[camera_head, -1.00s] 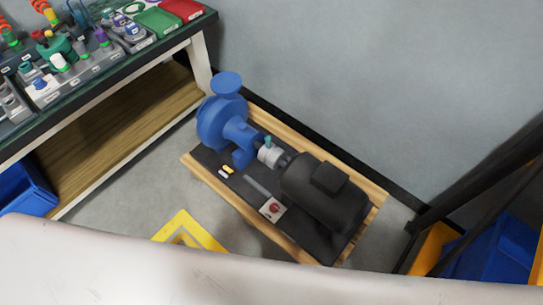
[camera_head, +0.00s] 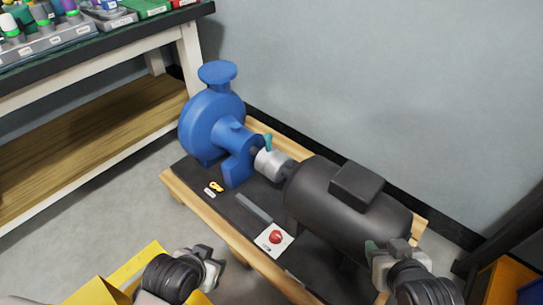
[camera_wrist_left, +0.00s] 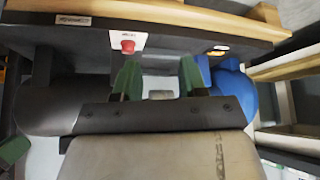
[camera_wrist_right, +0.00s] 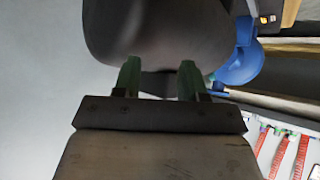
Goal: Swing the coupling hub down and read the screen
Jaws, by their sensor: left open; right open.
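The silver coupling hub (camera_head: 270,163) sits between the blue pump (camera_head: 212,123) and the black motor (camera_head: 345,205), with a small teal piece (camera_head: 267,142) standing up from it. I cannot make out a screen. My left gripper (camera_head: 214,262) is low in front of the wooden-edged base, apart from the hub. In the left wrist view its green fingers (camera_wrist_left: 160,80) are spread and empty. My right gripper (camera_head: 392,250) is by the motor's right end, well away from the hub. In the right wrist view its fingers (camera_wrist_right: 158,78) are apart, with the motor (camera_wrist_right: 155,30) beyond them.
A white plate with a red button (camera_head: 275,238) lies on the dark base, near small orange and white tags (camera_head: 214,189). A workbench (camera_head: 110,45) stands at left. A grey wall (camera_head: 390,80) is behind the base. A yellow object (camera_head: 110,285) is at the lower left.

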